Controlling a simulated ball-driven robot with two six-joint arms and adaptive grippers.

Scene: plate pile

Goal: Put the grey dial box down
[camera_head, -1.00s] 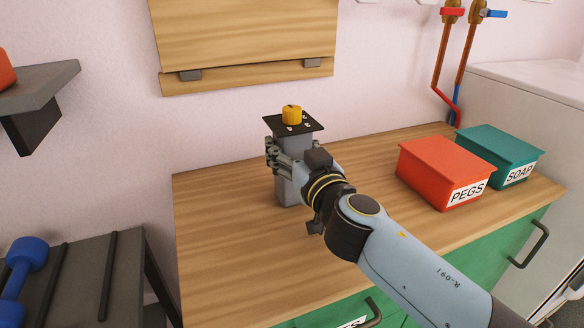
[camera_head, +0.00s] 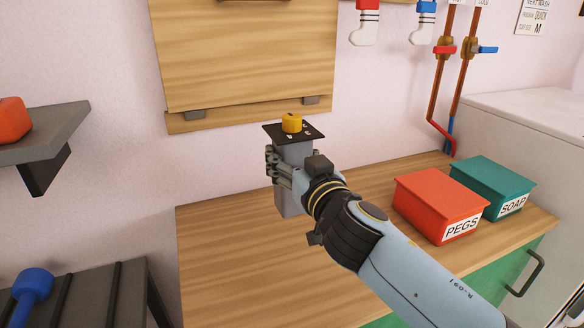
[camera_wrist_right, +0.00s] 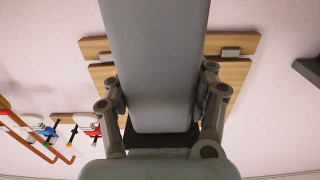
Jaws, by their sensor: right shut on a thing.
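The grey dial box (camera_head: 294,153) is an upright grey block with a black top plate and a yellow dial (camera_head: 292,123). My right gripper (camera_head: 275,166) is shut on its sides, below the plate. In the head view the box stands out in front of the wooden worktop (camera_head: 235,265), near its back edge; its lower end seems clear of the surface, but the gap is hard to judge. In the right wrist view the grey body (camera_wrist_right: 155,65) fills the middle between the fingers of the right gripper (camera_wrist_right: 160,90). My left gripper is not in view.
A red PEGS box (camera_head: 438,205) and a teal SOAP box (camera_head: 495,185) stand to the right on the worktop. The worktop's left part is clear. A wooden board (camera_head: 245,55) hangs on the wall behind. A grey shelf (camera_head: 45,130) is at the left.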

